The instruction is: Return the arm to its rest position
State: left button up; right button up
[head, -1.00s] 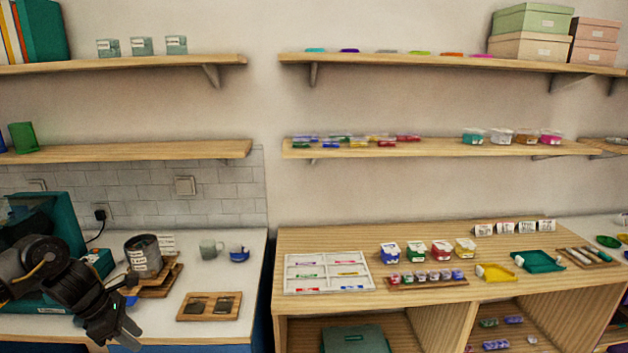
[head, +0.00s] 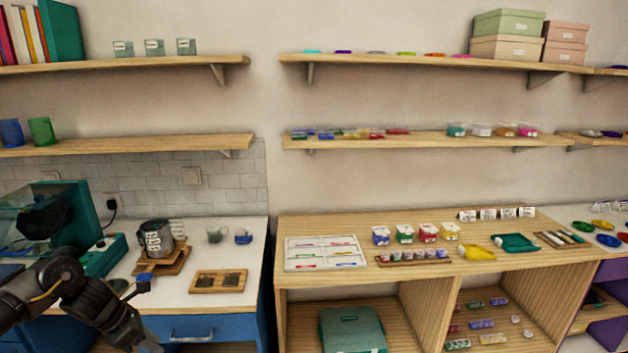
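My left arm (head: 75,300) comes in at the lower left of the head view, dark and jointed, in front of the white counter. My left gripper (head: 148,343) points down and to the right near the bottom edge, in front of the blue drawer front. Its fingertips are small and partly cut off, so I cannot tell whether it is open or shut. I see nothing held in it. My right arm and gripper are not in view.
The white counter (head: 205,258) holds a dark canister (head: 157,238), a wooden tray (head: 218,281) and a teal machine (head: 75,222). To the right stands a wooden shelf unit (head: 385,278) with small boxes and trays on top. Wall shelves hang above.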

pick_arm(q)
jog(key=d+f+n+t+h, duration=0.1)
jog(key=d+f+n, duration=0.5)
jog(key=f, duration=0.4)
jog(key=d+f+n+t+h, duration=0.1)
jog(key=d+f+n, duration=0.3)
jog(key=f+n, duration=0.5)
jog(key=s+d+f+n+t+y, duration=0.1)
jog(key=s+f+n, duration=0.2)
jog(key=f, duration=0.3)
jog(key=s+d+f+n, duration=0.1)
jog(key=s+f+n, duration=0.1)
jog(key=f+n, duration=0.3)
jog(key=s+f+n+g+y, duration=0.1)
jog(key=s+f+n, duration=0.5)
jog(key=s, duration=0.5)
jog(key=s+f+n+g+y, duration=0.15)
jog(key=s+f+n, duration=0.25)
jog(key=s+f, duration=0.5)
jog(key=s+f+n+y, duration=0.2)
jog(key=s+f+n, duration=0.35)
jog(key=s, duration=0.65)
jog(key=s+f+n+g, duration=0.1)
jog(key=s+n, duration=0.1)
jog(key=s, duration=0.5)
jog(key=s+d+f+n+g+y, duration=0.1)
jog(key=s+f+n, duration=0.1)
jog(key=s, duration=0.5)
jog(key=shift+b, duration=0.35)
